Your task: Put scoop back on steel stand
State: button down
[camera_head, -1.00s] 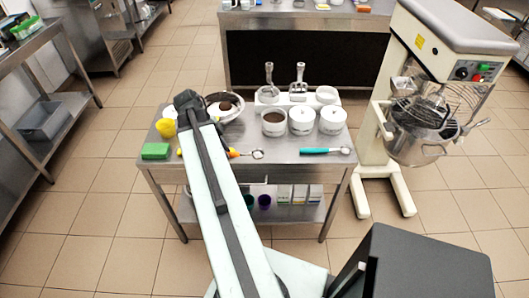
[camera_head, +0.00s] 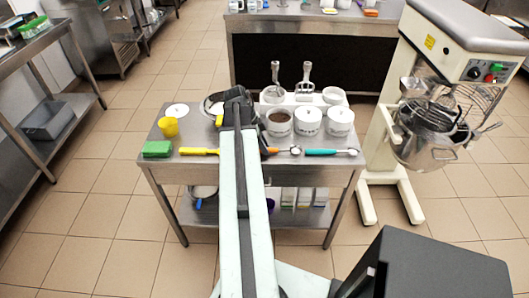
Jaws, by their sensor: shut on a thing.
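My gripper (camera_head: 236,94) is over the back of the steel work table (camera_head: 170,176), left of the tubs. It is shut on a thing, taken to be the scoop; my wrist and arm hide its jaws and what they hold. The pale stand (camera_head: 300,98) is at the back, right of my gripper and apart from it. Two metal tools with upright handles (camera_head: 275,75) stand at it. A yellow-handled tool (camera_head: 199,152), an orange-handled tool (camera_head: 285,150) and a teal-handled tool (camera_head: 325,152) lie along the front edge.
A brown-filled tub (camera_head: 279,122) and two white-topped tubs (camera_head: 308,122) stand in front of the stand. A metal bowl (camera_head: 210,105) is partly hidden by my gripper. A yellow cup (camera_head: 169,127) and green sponge (camera_head: 157,148) are at left. A mixer (camera_head: 440,120) stands right of the table.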

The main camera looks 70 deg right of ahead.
jog(key=shift+f, duration=0.25)
jog(key=c, duration=1.3)
grip_release()
jog(key=shift+r, duration=0.1)
jog(key=p+v, duration=1.1)
jog(key=v, duration=0.1)
jog(key=shift+r+p, duration=0.2)
jog(key=shift+p, duration=0.15)
